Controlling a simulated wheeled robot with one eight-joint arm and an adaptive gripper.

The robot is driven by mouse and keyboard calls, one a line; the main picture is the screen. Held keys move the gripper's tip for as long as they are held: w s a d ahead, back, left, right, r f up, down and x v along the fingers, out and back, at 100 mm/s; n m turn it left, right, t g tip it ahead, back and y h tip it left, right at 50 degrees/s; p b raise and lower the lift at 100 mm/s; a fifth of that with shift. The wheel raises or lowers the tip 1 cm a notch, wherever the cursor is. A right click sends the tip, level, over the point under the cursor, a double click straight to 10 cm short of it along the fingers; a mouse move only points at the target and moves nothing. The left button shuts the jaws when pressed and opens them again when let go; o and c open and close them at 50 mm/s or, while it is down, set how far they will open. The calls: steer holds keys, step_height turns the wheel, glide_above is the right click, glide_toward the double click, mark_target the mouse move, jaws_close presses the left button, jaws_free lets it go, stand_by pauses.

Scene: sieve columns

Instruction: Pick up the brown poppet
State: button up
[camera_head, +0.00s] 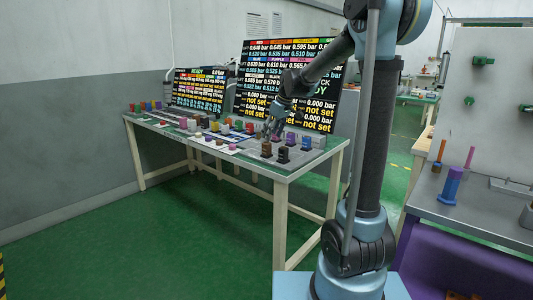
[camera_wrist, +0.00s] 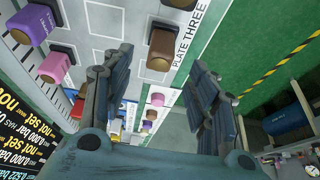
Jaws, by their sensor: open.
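In the head view the brown poppet (camera_head: 266,149) is near the front right of the long table. My gripper (camera_wrist: 158,64) is open and empty, with one finger to each side of the brown poppet in the wrist view. Clear space shows between the fingers, and I cannot tell how far above the poppet they are. In the head view my gripper (camera_head: 271,129) hangs over the table just behind the poppet.
A purple poppet (camera_wrist: 33,25) and a pink poppet (camera_wrist: 55,67) stand to the left in the wrist view. Display screens (camera_head: 285,85) rise behind the table. Green floor is clear in front.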

mark_target(269, 143)
steer(key=shift+x, duration=4.35)
steer(key=c, duration=1.1)
